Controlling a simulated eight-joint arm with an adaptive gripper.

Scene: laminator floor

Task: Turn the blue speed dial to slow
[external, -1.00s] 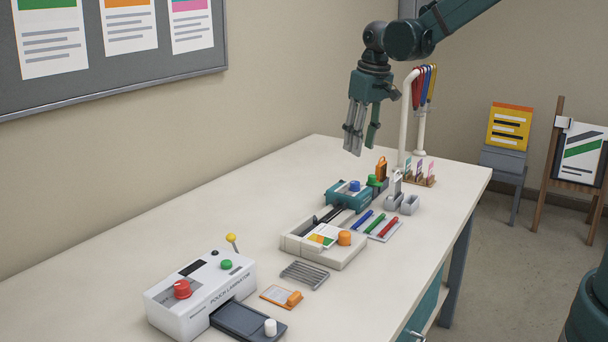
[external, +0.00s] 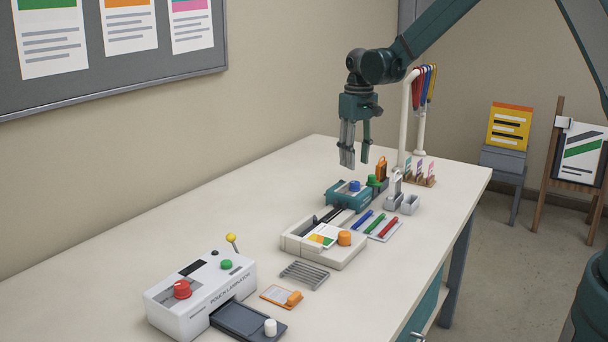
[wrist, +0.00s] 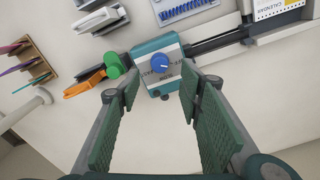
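The blue speed dial (external: 354,185) sits on top of a teal unit (external: 338,198) on the table, at the end of a dark rail. My gripper (external: 354,163) hangs above the teal unit, fingers pointing down, apart from the dial. In the wrist view my gripper (wrist: 160,100) is open and empty, with the dial between and beyond its two fingers.
A green knob (wrist: 116,65) and an orange-handled tool (wrist: 88,86) lie close to the teal unit. Grey holders (external: 408,203), a pen tray (external: 378,226) and a cream trimmer base (external: 322,248) stand nearby. A white laminator (external: 200,290) is at the front. The table's left side is clear.

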